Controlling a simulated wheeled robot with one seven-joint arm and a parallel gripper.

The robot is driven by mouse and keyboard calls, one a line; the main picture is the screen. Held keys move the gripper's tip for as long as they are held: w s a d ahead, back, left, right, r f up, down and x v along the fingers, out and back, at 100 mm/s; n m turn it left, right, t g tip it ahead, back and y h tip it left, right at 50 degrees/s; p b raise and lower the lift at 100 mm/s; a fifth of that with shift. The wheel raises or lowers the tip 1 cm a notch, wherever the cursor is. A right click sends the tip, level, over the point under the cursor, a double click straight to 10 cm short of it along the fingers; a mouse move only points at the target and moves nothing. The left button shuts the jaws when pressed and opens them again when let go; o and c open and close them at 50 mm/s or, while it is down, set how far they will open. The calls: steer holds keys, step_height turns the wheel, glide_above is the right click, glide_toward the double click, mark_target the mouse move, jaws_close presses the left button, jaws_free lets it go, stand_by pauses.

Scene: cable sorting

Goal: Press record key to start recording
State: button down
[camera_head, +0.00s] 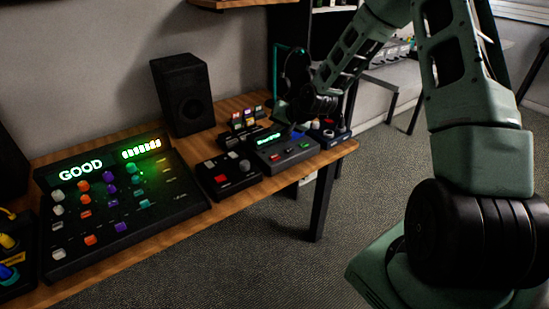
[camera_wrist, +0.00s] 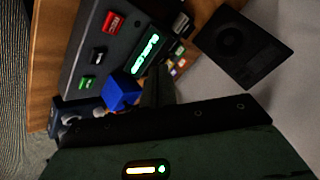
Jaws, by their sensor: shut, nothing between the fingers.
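A dark recorder-like box with a lit green display (camera_wrist: 152,53) fills the upper left of the wrist view. Its front holds a red key (camera_wrist: 113,22), a dark key (camera_wrist: 98,54) and a green key (camera_wrist: 85,84). A blue block-like piece (camera_wrist: 122,90) shows by its corner, close to my gripper. In the head view the same box (camera_head: 280,150) sits near the table's right end. My gripper (camera_wrist: 160,88) is shut and empty, beside the display end of the box, apart from the keys. In the head view my gripper (camera_head: 292,118) is dark and partly hidden behind my arm.
A large mixer (camera_head: 115,205) with a display reading GOOD stands on the left of the wooden table (camera_head: 240,212). A small box with several keys (camera_head: 228,175) is beside the recorder. A black speaker (camera_head: 183,95) stands behind. The floor in front is clear.

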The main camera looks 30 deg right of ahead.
mark_target(277, 158)
steer(key=shift+f+b, duration=3.05)
steer(key=shift+f, duration=1.2)
steer(key=shift+f, duration=0.1)
steer(key=shift+f, duration=0.3)
steer(key=shift+f+b, duration=0.4)
steer(key=shift+b, duration=0.05)
steer(key=shift+r, duration=0.1)
steer(key=shift+r+p, duration=0.7)
step_height(277, 158, up, 5)
steer(key=p, duration=0.4)
steer(key=shift+r, duration=0.1)
